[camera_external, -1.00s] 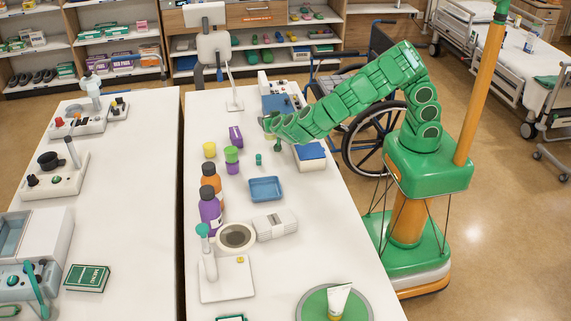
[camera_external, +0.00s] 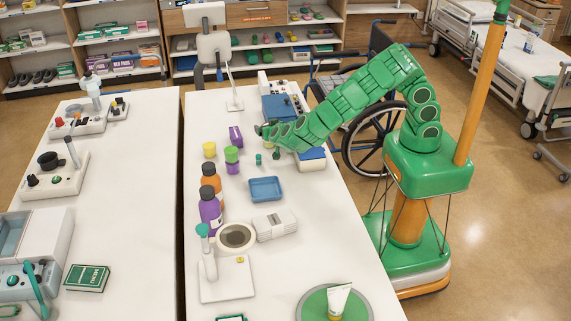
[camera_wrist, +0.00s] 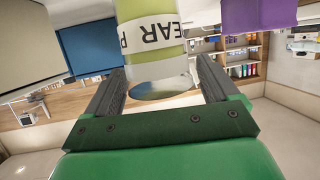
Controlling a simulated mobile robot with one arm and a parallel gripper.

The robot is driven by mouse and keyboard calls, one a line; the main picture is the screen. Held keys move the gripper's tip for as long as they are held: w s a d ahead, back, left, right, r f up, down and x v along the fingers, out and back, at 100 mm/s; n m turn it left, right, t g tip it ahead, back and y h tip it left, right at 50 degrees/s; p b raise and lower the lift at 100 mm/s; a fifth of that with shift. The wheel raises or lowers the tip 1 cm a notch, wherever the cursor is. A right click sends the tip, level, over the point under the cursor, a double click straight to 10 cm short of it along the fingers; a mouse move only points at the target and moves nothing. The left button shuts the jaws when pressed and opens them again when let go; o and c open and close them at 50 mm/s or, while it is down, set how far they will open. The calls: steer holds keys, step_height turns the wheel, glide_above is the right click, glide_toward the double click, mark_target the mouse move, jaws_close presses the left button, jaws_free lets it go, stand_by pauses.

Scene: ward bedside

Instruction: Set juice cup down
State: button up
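A light-green juice cup (camera_wrist: 152,38) with a white label lettered "EAR P", upside down in the picture, fills the top middle of the wrist view. Its pale end lies between the two dark fingers of my gripper (camera_wrist: 160,72). The fingers are spread about as wide as the cup, and I cannot tell whether they touch it. In the external view my gripper (camera_external: 261,130) is at the left end of the arm, above the white table (camera_external: 300,215). I cannot make out the cup at the gripper there.
Orange (camera_external: 211,178) and purple (camera_external: 210,212) bottles stand nearer. A blue tray (camera_external: 266,188) lies mid-table.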

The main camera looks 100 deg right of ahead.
stand_by(0.3)
steer(key=v, duration=1.2)
steer(key=shift+r, duration=0.15)
steer(key=s+a+r+n+t+y, duration=0.1)
steer(key=s+a+r+n+y, duration=0.25)
steer(key=r, duration=0.65)
steer(key=s+a+r+n+t+y, duration=0.1)
steer(key=s+a+r+y, duration=0.2)
steer(key=a+r+y, duration=0.45)
steer(key=s+a+r+n+t+y, duration=0.1)
steer(key=s+a+r+n+y, duration=0.15)
steer(key=r, duration=0.85)
steer(key=s+d+f+n+g, duration=0.2)
steer(key=s+f+n, duration=0.1)
steer(key=s, duration=0.6)
steer(key=s+d+f+n+g, duration=0.2)
steer(key=s+f, duration=0.4)
steer(key=s, duration=0.4)
steer(key=s+d+f+n+g, duration=0.2)
steer(key=s+d+f+n, duration=0.1)
steer(key=s, duration=0.7)
steer(key=shift+s+d+f+n+g, duration=0.15)
steer(key=shift+d+f+n+g, duration=0.25)
steer(key=shift+d+f, duration=0.4)
